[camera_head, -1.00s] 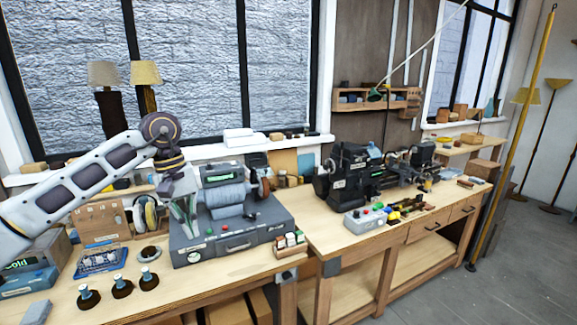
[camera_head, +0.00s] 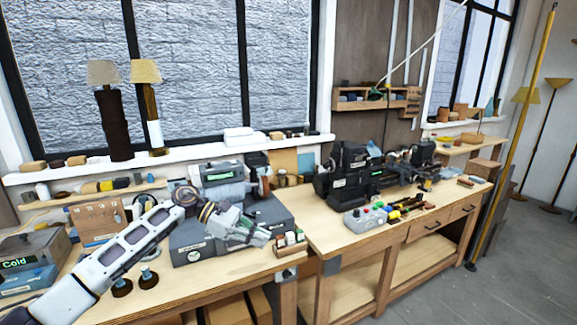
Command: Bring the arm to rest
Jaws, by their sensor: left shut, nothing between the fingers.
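My left arm (camera_head: 130,250) comes in from the lower left and reaches over the left workbench (camera_head: 225,288). My left gripper (camera_head: 262,237) is shut and empty, in front of the grey machine (camera_head: 187,246) with a drum on top. Its fingers point right, toward a small box of bottles (camera_head: 289,243). Whether it touches the machine I cannot tell. The arm hides part of the machine and some things on the bench. My right gripper is not in view.
Two dark round-based pieces (camera_head: 122,285) stand close to my forearm. A box with a "Cold" display (camera_head: 28,263) is at far left. Two lamps (camera_head: 103,73) stand on the sill. A lathe (camera_head: 345,178) is on the right bench. Bare bench lies in front of the machine.

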